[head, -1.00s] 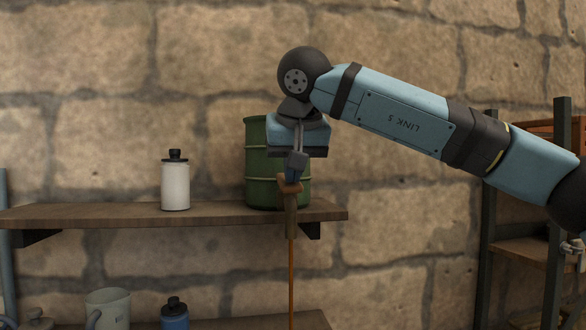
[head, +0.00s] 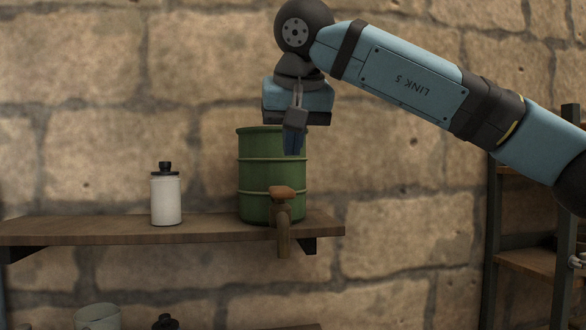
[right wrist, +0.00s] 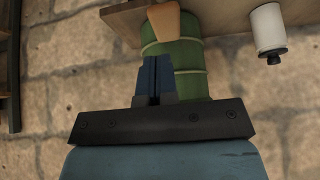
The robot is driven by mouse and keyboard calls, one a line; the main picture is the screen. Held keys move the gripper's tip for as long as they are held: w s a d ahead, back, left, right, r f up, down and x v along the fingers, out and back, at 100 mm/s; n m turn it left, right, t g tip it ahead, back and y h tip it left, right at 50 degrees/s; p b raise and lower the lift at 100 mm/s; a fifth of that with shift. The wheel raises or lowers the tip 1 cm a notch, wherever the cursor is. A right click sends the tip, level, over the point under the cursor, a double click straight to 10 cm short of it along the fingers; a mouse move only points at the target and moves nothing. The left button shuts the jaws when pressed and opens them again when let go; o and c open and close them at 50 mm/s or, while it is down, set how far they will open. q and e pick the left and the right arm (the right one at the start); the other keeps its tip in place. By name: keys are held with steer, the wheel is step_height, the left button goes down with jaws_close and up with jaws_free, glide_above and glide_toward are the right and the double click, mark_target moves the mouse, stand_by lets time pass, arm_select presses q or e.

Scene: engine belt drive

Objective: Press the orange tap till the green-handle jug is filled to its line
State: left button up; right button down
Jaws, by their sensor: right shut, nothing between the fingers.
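The orange tap (head: 282,192) sticks out from the front of a green drum (head: 258,172) on the upper shelf. Its brown spout (head: 284,232) hangs past the shelf edge, and no stream shows below it. My right gripper (head: 293,153) is shut and empty, above the tap and apart from it, in front of the drum. In the right wrist view, the shut fingers (right wrist: 154,62) point toward the orange tap (right wrist: 165,22). The green-handle jug is not seen; the space well below the spout is out of frame. My left gripper is not in view.
A white bottle with a black cap (head: 166,196) stands left of the drum on the upper shelf (head: 90,229). Below, a pale vessel's top (head: 97,317) and a dark cap (head: 165,322) show. A rack (head: 491,230) stands at right.

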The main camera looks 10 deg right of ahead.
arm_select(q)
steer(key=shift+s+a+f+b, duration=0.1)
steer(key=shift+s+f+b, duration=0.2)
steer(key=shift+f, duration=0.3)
arm_select(e)
steer(key=a+v, duration=0.1)
steer(key=v, duration=0.5)
steer(key=shift+s+r, duration=0.3)
steer(key=shift+w+d, duration=0.1)
stand_by(0.7)
